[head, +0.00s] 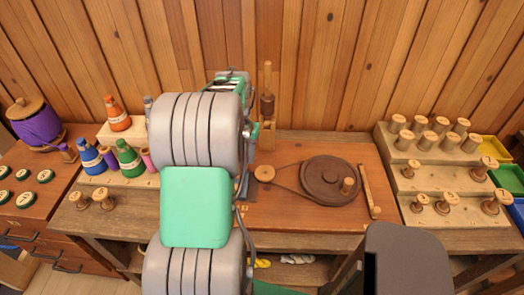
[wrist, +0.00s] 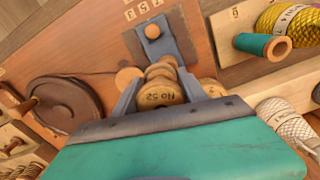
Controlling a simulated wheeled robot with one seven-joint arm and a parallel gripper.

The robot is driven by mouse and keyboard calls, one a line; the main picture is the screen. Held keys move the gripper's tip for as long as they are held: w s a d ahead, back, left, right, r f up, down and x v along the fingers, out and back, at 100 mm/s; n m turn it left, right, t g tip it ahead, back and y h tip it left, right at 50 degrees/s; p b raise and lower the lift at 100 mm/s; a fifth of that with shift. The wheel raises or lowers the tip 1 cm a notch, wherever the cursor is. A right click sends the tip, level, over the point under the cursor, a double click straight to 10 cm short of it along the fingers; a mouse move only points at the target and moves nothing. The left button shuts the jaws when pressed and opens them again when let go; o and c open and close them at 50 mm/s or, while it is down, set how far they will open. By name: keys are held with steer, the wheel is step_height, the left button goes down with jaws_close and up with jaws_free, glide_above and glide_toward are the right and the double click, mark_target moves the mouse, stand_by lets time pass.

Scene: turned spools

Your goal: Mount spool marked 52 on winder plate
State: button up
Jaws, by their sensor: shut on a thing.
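The pale wooden spool marked No 52 (wrist: 160,92) is between the fingers of my gripper (wrist: 158,97) in the wrist view, its marked end facing the camera. My gripper is shut on it. A blue-grey plate (wrist: 176,36) with a round wooden knob (wrist: 152,31) lies on the red-brown board just beyond the spool. I cannot tell whether spool and plate touch.
A dark wheel with a crank knob (head: 328,181) stands right of my arm, with a cord running left. A wooden post (head: 267,105) stands behind. Stepped racks of spools (head: 440,160) are at right. Coloured thread cones (head: 130,160) and bobbins are at left.

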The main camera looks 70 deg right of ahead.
steer(key=s, duration=0.2)
steer(key=s+d+m, duration=0.1)
steer(key=s, duration=0.1)
steer(key=s+d+r+m, duration=0.1)
steer(key=s, duration=0.2)
steer(key=shift+d, duration=0.25)
steer(key=shift+s+f+b, duration=0.1)
steer(key=shift+f+b, duration=1.7)
steer(key=shift+f, duration=0.95)
